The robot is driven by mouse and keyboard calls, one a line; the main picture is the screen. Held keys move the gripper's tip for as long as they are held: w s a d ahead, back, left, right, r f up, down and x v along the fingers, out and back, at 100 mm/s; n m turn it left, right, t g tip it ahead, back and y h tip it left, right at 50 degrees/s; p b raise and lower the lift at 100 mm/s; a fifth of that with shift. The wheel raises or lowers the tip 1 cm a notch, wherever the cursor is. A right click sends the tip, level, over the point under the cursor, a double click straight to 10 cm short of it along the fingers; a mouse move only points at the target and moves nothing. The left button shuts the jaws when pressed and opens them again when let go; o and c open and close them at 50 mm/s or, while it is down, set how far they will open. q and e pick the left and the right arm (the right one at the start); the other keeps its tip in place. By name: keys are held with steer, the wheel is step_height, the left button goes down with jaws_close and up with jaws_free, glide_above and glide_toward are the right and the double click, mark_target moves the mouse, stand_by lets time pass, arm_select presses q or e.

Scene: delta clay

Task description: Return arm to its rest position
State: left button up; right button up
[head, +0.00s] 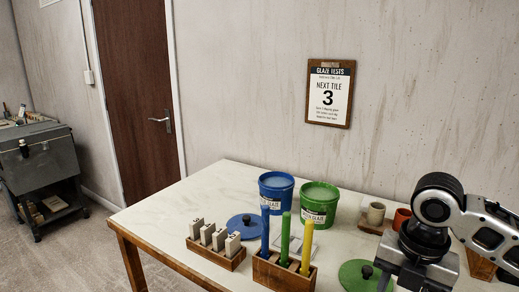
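My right arm comes in from the right edge, bent over the right part of the table (150,215). Its wrist and the grey gripper body (414,268) hang over the table's right side, near the green lid (354,277). I cannot make out the fingertips, so I cannot see whether the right gripper is open or shut or holds anything. My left arm and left gripper are out of view.
A blue bucket (276,193) and a green bucket (319,204) stand at the back. A wooden holder (283,274) has blue, green and yellow sticks upright. Left of it are a tile rack (215,255) and blue lid (245,226). The table's left is clear.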

steer(key=s+a+f+m+t+y, duration=0.25)
steer(key=s+a+f+m, duration=0.45)
steer(key=a+f+m, duration=0.5)
steer(key=s+d+f+m+h, duration=0.3)
steer(key=s+d+f+m, duration=0.2)
steer(key=s+d+m, duration=0.75)
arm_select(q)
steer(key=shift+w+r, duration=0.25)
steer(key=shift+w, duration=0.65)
arm_select(e)
steer(key=w+a+f+m+t+y, duration=0.1)
steer(key=w+a+f+t+y, duration=0.2)
steer(key=w+a+f+t, duration=0.4)
steer(key=shift+w+a+f+m, duration=0.35)
steer(key=shift+w+a, duration=0.15)
steer(key=shift+a, duration=0.5)
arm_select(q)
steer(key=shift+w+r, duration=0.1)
